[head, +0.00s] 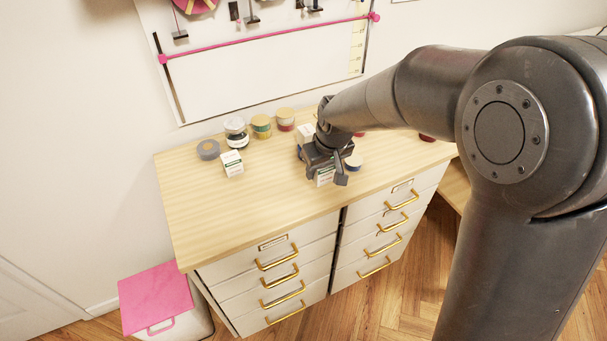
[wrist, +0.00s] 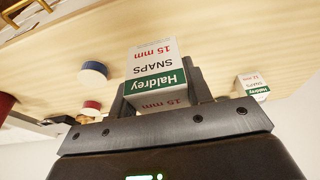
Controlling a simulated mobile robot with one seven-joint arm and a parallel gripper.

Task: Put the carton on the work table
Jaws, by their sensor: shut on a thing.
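My gripper (head: 332,178) is shut on a small white and green carton (head: 325,175) above the wooden top (head: 205,218) of a white drawer unit. I cannot tell whether this is the work table. The gap under the carton is not clear to see. A similar carton (head: 232,163) stands on the top to the left, and it also shows in the wrist view (wrist: 252,86).
A grey roll (head: 208,149), a dark-lidded jar (head: 236,132), a yellow-green tin (head: 261,126) and a red tin (head: 285,119) stand along the back. Another white box (head: 305,133) is behind my gripper. The front left is clear. A pink-lidded bin (head: 155,297) stands on the floor.

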